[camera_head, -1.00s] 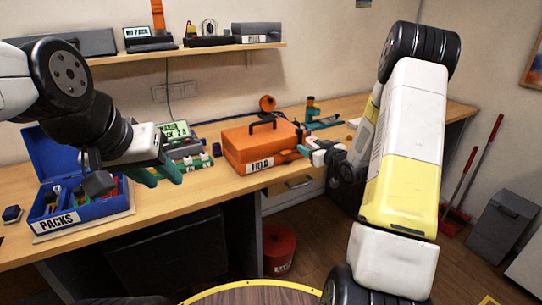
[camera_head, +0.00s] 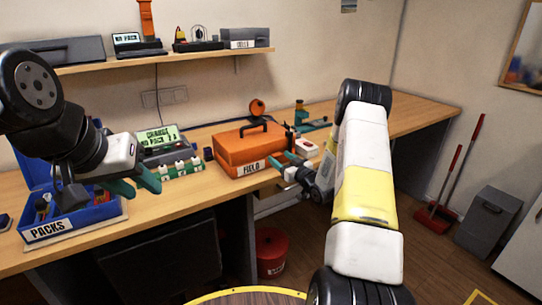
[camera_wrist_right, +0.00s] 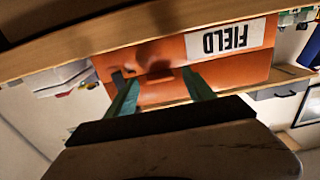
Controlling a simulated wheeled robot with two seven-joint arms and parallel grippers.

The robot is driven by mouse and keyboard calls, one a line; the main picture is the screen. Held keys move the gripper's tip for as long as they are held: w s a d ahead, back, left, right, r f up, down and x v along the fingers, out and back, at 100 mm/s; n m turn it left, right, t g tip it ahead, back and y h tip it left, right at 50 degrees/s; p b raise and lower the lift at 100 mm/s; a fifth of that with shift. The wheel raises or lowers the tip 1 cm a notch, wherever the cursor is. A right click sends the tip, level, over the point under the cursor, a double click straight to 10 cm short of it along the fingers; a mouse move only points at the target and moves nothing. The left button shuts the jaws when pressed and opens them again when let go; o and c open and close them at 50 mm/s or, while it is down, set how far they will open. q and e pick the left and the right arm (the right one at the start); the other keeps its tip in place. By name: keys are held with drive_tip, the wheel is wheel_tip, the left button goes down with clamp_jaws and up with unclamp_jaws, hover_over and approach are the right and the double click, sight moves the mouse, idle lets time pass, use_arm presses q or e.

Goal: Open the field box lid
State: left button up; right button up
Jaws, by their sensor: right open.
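The orange field box (camera_head: 243,150) stands on the bench with its lid down and a dark handle on top. Its FIELD label faces the front. In the right wrist view the box front (camera_wrist_right: 160,55) appears upside down, with the label to the right. My right gripper (camera_head: 285,162) is at the box's front right; its two teal fingers also show in the right wrist view (camera_wrist_right: 158,92), spread apart with nothing between them, pointing at the box front. Whether they touch it I cannot tell. My left gripper (camera_head: 140,183) is near the blue box, teal fingers apart, empty.
The open blue PACKS box (camera_head: 75,222) stands at the bench's left. A charger with a green screen (camera_head: 160,140) and a row of white-and-green blocks (camera_head: 182,168) lie left of the field box. A shelf (camera_head: 165,60) hangs above. The bench's far right is clear.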

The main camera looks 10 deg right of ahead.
drive_tip(key=shift+w, duration=0.1)
clamp_jaws()
drive_tip(key=shift+r, duration=0.1)
idle(0.3)
